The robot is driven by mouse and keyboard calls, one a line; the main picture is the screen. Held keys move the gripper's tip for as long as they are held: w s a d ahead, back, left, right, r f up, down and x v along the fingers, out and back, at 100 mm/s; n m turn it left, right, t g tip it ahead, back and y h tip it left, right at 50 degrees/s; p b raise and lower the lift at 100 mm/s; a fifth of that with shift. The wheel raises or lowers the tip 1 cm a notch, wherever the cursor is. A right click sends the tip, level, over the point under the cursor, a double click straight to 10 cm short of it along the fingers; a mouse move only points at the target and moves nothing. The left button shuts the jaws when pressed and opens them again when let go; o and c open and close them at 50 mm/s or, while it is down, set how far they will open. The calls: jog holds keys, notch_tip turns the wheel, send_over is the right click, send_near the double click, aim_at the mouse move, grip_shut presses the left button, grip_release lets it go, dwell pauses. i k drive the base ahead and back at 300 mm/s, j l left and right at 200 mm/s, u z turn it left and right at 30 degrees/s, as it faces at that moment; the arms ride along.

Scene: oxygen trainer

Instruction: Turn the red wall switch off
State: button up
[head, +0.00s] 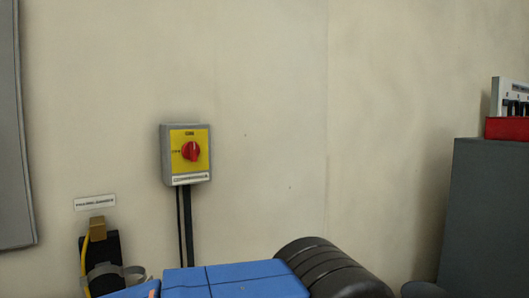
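The red wall switch (191,151) is a red rotary knob on a yellow plate. The plate sits on a grey box (166,157) fixed to the wall, left of the picture's middle. The knob's grip looks upright or nearly so. The small lettering around it is too small to read. Dark conduits run down from the box. My gripper is not in view, and nothing touches the switch.
A blue box-like surface (235,280) and a black ribbed cylinder (325,268) stand at the bottom. A black wall holder with a yellow cable (97,255) is at lower left. A grey cabinet (490,215) with a red item (507,128) on top is at right. The wall around the switch is clear.

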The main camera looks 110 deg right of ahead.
aim_at(191, 150)
jog(key=k+l+z, duration=0.1)
jog(key=k+z, duration=0.3)
jog(key=k+l+z, duration=0.35)
jog(key=k, duration=0.15)
jog(key=z, duration=0.5)
jog(key=i+j+z, duration=0.15)
jog(key=z, duration=0.3)
jog(key=i+j+z, duration=0.15)
jog(key=j+z, duration=0.45)
jog(key=z, duration=0.25)
jog(key=i+j+z, duration=0.1)
jog(key=j+z, duration=0.55)
jog(key=z, duration=0.2)
jog(key=k+j+z, duration=0.1)
jog(key=j+z, duration=0.3)
jog(key=k, duration=0.1)
jog(key=k+u, duration=0.2)
jog(key=u, duration=0.2)
jog(key=j+z, duration=0.5)
